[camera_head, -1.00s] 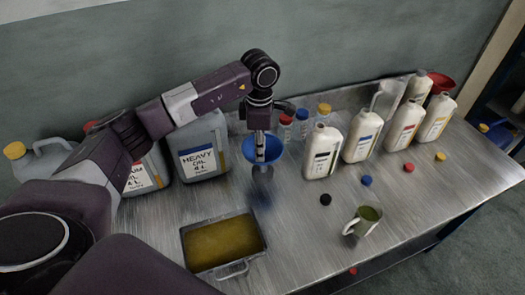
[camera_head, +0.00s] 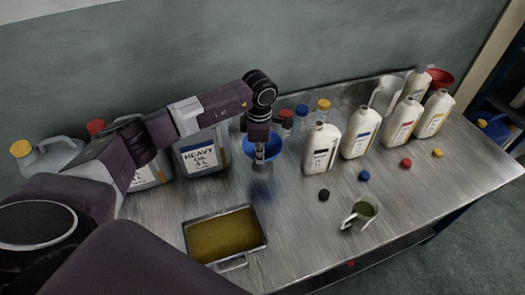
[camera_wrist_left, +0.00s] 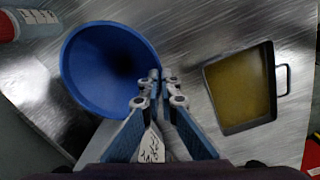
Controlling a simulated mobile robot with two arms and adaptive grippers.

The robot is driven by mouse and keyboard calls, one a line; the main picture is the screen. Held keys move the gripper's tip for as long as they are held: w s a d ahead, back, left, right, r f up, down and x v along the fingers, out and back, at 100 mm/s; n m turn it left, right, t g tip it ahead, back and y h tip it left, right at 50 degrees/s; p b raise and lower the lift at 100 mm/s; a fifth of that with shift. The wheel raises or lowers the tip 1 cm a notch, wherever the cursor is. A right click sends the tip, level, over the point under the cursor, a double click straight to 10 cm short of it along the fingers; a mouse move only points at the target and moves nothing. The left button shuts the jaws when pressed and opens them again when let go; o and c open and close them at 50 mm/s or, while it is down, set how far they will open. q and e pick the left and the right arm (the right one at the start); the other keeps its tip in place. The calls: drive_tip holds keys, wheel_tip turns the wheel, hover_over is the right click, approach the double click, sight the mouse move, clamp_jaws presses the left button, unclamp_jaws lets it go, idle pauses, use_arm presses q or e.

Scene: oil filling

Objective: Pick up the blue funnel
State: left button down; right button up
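In the left wrist view the funnel (camera_wrist_left: 100,60) is a wide blue cone at the left of the fingers. My left gripper (camera_wrist_left: 162,78) points down at the funnel's near-right rim. One finger overlaps the cone and the other is outside it. A narrow gap shows between the fingers. No firm contact with the rim can be made out, and the funnel's lower part is hidden. My right gripper is not in view.
A tray of yellow oil (camera_head: 222,236) is in front of the funnel. A heavy oil can (camera_head: 202,155) stands to its left. White bottles (camera_head: 321,150) and a measuring cup (camera_head: 360,214) stand to the right. Small bottles (camera_head: 301,118) are behind. Loose caps lie on the table.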

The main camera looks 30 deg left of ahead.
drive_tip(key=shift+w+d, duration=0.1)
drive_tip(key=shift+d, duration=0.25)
